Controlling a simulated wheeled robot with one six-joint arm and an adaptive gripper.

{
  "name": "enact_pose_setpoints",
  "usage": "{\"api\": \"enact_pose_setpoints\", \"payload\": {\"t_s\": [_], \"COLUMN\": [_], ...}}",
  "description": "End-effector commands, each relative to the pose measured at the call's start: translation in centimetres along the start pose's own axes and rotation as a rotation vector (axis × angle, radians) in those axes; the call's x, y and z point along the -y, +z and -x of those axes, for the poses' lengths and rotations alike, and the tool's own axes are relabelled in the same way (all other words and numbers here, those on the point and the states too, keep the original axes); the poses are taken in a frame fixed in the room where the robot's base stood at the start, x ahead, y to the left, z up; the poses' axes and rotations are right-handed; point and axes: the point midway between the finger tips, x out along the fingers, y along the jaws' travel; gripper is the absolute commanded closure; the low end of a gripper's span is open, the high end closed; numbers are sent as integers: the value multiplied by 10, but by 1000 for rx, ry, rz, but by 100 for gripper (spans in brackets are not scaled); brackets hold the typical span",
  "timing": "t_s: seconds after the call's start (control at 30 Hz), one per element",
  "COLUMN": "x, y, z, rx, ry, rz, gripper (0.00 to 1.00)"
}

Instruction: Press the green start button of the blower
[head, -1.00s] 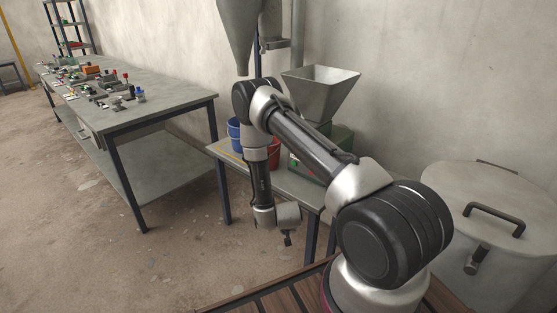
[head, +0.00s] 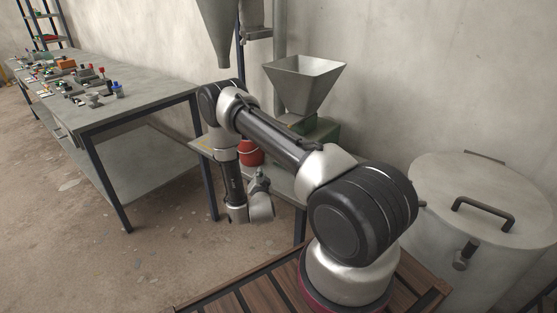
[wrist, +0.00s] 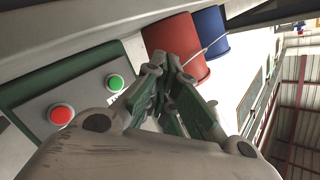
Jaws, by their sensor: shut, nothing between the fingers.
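The green start button (wrist: 115,82) shows in the wrist view on a grey panel of a green machine, with a red button (wrist: 61,115) beside it. My gripper (wrist: 172,68) is shut and empty. In the wrist view its fingertips lie to the right of the green button, in front of the red bucket; I see no contact with the button. In the head view the green machine body (head: 322,133) sits under a metal hopper (head: 306,82), partly hidden by my arm. My gripper (head: 259,178) is low and left of it there, and the buttons cannot be seen.
A red bucket (head: 252,155) stands on the low bench beside the machine; a blue bucket (wrist: 210,34) shows in the wrist view. A long workbench (head: 150,105) with small parts is at left. A lidded grey drum (head: 480,205) stands at right. Floor at left is clear.

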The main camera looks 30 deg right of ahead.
Motion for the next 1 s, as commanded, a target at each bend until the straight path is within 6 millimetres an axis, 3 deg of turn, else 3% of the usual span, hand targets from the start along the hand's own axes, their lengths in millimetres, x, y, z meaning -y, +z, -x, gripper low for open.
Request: {"api": "enact_pose_setpoints", "payload": {"t_s": [0.27,0.7,1.0], "x": [-5,-35,-44], "y": [-4,-35,-44], "z": [-6,-47,-61], "rx": [1,0,1], "ry": [1,3,0], "rz": [0,0,1], "gripper": [100,100,100]}}
